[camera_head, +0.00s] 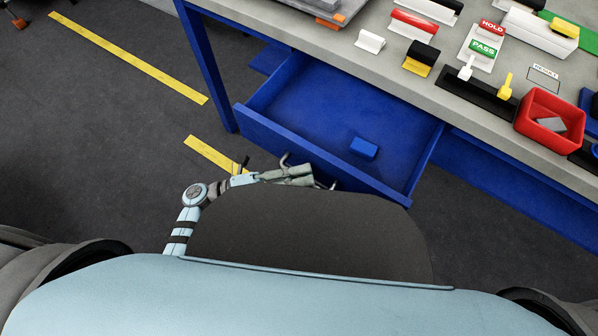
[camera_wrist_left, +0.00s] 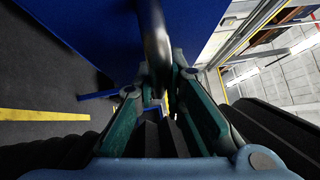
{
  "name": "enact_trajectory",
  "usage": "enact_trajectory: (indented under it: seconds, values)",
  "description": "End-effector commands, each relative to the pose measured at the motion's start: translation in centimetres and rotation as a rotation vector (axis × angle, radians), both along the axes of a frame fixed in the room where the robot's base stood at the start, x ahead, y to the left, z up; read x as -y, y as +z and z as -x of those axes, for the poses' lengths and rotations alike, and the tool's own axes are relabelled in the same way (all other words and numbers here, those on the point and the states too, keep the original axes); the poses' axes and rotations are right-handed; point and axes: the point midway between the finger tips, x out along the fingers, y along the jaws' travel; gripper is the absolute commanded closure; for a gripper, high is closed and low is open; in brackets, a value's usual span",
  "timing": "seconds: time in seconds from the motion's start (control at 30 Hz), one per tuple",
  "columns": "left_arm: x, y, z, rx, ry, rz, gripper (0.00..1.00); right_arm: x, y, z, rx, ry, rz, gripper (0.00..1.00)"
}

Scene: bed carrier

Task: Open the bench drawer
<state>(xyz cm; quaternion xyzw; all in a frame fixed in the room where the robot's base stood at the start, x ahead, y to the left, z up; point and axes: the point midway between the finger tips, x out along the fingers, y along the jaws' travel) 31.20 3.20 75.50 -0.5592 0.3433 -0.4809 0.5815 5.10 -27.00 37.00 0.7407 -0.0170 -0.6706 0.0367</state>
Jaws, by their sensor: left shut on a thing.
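The blue bench drawer (camera_head: 275,140) stands pulled well out from under the grey-topped bench (camera_head: 350,50), and its inside is visible. A small blue block (camera_head: 364,148) lies on the drawer floor. My left gripper (camera_head: 308,175) is at the outer side of the drawer front, shut on the metal drawer handle (camera_head: 285,158). In the left wrist view the curved handle (camera_wrist_left: 155,40) runs down between the fingers of my left gripper (camera_wrist_left: 160,82). My right gripper is not in view.
On the bench top are a red bin (camera_head: 528,125), a green PASS sign (camera_head: 484,48), a red HOLD sign (camera_head: 491,27) and a black-and-yellow block (camera_head: 420,58). A blue bench leg (camera_head: 207,70) stands left of the drawer.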

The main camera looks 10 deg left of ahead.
Motion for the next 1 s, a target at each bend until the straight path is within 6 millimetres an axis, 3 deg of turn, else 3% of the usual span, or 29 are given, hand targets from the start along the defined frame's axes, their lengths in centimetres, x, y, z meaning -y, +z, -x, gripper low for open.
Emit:
enact_trajectory:
  seconds: [0.03,0.13,0.5,0.57,0.9,1.0]
  values:
    - [0.0,-0.1,0.0,0.001,0.000,-0.005,0.85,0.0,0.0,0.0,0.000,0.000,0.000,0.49]
    - [0.0,-0.1,0.0,0.000,0.001,-0.003,0.69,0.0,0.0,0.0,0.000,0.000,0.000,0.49]
    - [-0.6,-0.2,0.2,-0.001,0.001,-0.004,0.69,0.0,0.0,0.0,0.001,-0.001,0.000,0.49]
    - [-1.5,-0.4,0.5,-0.003,0.000,-0.004,0.69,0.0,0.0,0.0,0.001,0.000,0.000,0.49]
    - [-9.7,-1.6,3.1,-0.004,0.001,-0.005,0.69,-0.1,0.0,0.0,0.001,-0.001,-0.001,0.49]
    - [-11.0,-1.7,3.4,-0.002,0.001,-0.003,0.69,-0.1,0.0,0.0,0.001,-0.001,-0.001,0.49]
